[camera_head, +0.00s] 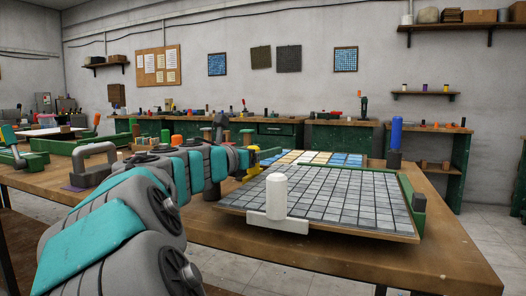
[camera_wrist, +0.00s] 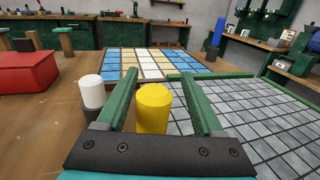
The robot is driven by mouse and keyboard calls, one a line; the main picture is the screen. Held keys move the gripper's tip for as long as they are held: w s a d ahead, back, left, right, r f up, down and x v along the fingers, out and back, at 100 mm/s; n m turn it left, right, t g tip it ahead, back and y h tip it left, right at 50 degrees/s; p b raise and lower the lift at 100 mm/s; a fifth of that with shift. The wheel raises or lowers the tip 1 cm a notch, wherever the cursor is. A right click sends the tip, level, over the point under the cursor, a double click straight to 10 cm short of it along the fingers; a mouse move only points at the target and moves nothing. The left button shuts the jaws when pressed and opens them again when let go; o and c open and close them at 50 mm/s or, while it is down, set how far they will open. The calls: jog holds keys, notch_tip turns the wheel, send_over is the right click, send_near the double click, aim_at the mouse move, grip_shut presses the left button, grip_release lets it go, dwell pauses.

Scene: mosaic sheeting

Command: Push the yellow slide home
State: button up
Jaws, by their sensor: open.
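The yellow slide's knob (camera_wrist: 153,108) is an upright yellow cylinder in the wrist view, showing between the two green fingers of my gripper (camera_wrist: 158,76). The fingers are apart, with a gap on the knob's right; it looks close to the left finger, but contact cannot be told. The slide's base is hidden behind my gripper's body. In the head view a bit of the yellow slide (camera_head: 250,172) shows below my gripper (camera_head: 266,154), at the left edge of the grey tile sheet (camera_head: 330,195).
A white slide with a white knob (camera_head: 276,196) stands at the sheet's front edge. A blue knob (camera_head: 396,133) rises at the back right, and a green block (camera_head: 418,202) is on the right edge. A coloured tile sheet (camera_wrist: 150,62) lies beyond. A white-topped post (camera_wrist: 91,92) stands left of my gripper.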

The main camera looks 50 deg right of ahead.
jog(key=shift+s+a, duration=0.2)
jog(key=shift+a, duration=1.1)
jog(key=shift+s+a, duration=0.15)
jog(key=shift+a, duration=1.1)
jog(key=shift+s+a, duration=0.2)
jog(key=shift+a, duration=1.1)
